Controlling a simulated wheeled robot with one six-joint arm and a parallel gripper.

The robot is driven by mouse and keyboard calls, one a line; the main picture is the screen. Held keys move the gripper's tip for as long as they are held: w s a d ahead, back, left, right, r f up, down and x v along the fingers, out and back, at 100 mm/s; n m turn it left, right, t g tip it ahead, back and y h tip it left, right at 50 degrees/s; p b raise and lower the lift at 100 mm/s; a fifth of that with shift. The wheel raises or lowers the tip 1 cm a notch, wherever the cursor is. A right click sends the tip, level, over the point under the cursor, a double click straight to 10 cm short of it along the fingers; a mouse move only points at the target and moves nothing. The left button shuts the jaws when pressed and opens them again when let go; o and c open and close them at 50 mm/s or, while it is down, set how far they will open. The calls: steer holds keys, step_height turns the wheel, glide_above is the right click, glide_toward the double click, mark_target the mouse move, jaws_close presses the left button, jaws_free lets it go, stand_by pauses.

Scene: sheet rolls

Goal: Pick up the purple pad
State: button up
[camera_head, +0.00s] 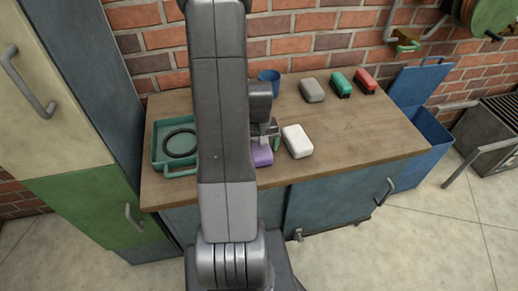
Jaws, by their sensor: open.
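The purple pad (263,155) lies on the wooden worktop (345,135), partly hidden behind my arm and gripper. My gripper (264,140) points down right at the pad, over or just behind its far side. Its jaws are open. The fingertips are small and partly hidden, so I cannot tell whether they touch the pad or straddle it.
A white block (297,141) lies close right of the pad. A blue cup (269,80), a grey block (312,90), a green stapler-like item (340,84) and a red one (364,81) stand behind. A teal tray (160,150) holding a dark ring is left. A blue bin (425,135) stands right.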

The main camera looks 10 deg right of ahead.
steer(key=shift+c, duration=0.2)
steer(key=c, duration=1.1)
step_height(320, 180, up, 10)
steer(key=shift+r, duration=0.1)
steer(key=o, duration=0.5)
steer(key=c, duration=0.3)
